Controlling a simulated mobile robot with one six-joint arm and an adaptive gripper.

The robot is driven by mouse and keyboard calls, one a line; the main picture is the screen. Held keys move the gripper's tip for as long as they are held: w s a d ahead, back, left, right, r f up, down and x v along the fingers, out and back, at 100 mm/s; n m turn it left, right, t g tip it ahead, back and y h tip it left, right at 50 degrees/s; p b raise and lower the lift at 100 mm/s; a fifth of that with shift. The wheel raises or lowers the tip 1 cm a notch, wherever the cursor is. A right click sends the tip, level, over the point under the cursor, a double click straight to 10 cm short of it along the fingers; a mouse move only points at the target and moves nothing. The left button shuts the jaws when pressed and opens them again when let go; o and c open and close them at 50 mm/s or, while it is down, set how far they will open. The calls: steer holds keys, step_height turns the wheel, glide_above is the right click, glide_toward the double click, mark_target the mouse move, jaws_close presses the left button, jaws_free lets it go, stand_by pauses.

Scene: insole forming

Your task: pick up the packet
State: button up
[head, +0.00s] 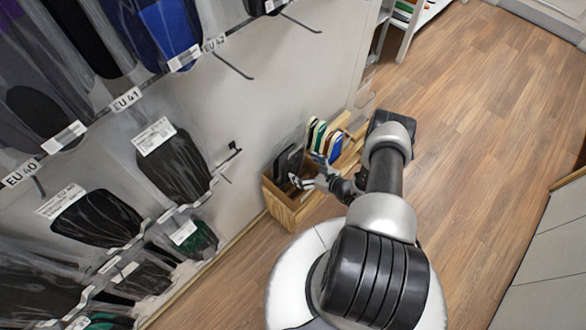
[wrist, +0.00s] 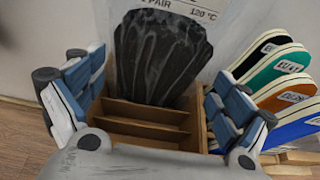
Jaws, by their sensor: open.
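In the wrist view a clear packet (wrist: 160,55) with a black insole pair inside stands in a wooden crate with dividers. Its white label with "PAIR" and "120 °C" is partly cut off at the top edge. In the head view a dark packet (head: 288,160) stands in the same crate. My gripper (wrist: 158,105) is open, with one finger on each side of the packet's lower part in the picture. I cannot tell whether the packet lies between the fingers in depth. My gripper is also at the crate in the head view (head: 312,182).
The wooden crate (head: 282,207) stands on the floor against the wall. Several coloured insoles (wrist: 277,85) stand at its right. Hanging packets (head: 172,165) on hooks cover the wall at left. The wooden floor (head: 480,130) at right is clear.

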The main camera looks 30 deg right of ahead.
mark_target(297, 163)
steer(key=b+x, duration=0.1)
steer(key=x, duration=0.2)
steer(key=shift+w+a+f, duration=0.1)
steer(key=shift+w+f, duration=0.15)
steer(key=shift+w, duration=0.1)
steer(key=c, duration=1.5)
